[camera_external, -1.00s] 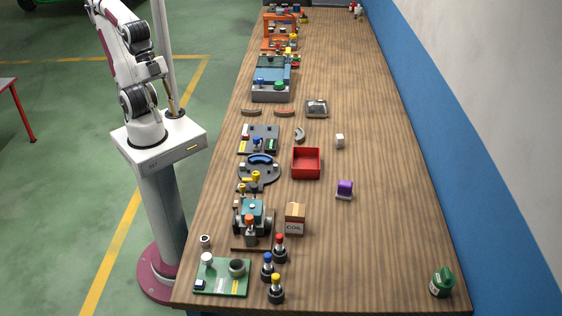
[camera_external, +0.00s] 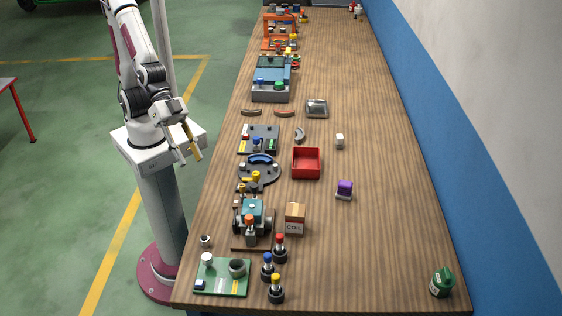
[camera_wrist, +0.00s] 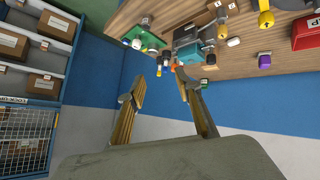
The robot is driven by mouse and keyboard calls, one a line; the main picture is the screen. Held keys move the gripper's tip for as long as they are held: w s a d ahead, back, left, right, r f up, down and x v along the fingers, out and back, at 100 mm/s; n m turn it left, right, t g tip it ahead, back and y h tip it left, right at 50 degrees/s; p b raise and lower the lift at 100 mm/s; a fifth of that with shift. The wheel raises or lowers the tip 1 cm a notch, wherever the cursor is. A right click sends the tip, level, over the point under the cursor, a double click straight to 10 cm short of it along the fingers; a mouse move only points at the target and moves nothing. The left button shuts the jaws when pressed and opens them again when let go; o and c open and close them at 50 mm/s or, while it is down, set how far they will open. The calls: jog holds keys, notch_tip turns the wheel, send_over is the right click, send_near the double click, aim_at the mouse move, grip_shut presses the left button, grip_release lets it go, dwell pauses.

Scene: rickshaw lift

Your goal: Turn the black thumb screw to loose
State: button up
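I cannot pick out a black thumb screw for certain in either view; the parts on the bench are small. The fixtures that show are a dark plate with small coloured parts (camera_external: 270,130), a dark round fixture with a blue curved handle (camera_external: 262,161) and a teal machine with an orange knob (camera_external: 260,211). My gripper (camera_external: 196,142) is raised beside the bench's left edge, apart from all of these. In the wrist view its two fingers (camera_wrist: 160,80) are spread and empty. The teal machine (camera_wrist: 186,35) shows beyond them.
A green board (camera_external: 232,285) and several dark bottles with coloured caps (camera_external: 276,290) stand at the near end. A red bin (camera_external: 306,174), a COIL box (camera_external: 294,225) and a purple item (camera_external: 345,190) stand mid-bench. The bench's right side is mostly clear.

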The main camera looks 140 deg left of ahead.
jog(key=w+a+f+n+t+y, duration=0.2)
jog(key=w+f, duration=0.3)
jog(key=w, duration=0.2)
jog(key=n+t+y, duration=0.1)
jog(key=t+y, duration=0.3)
jog(key=y, duration=0.4)
send_near(254, 188)
jog(key=shift+w+a+f, duration=0.2)
jog(key=shift+a, duration=0.2)
jog(key=shift+w+a+f, duration=0.15)
jog(key=shift+w+a, duration=0.1)
jog(key=shift+a, duration=0.2)
jog(key=shift+w+a, duration=0.1)
jog(key=shift+x, duration=3.8)
jog(key=shift+f, duration=0.15)
jog(key=shift+c, duration=0.3)
grip_shut()
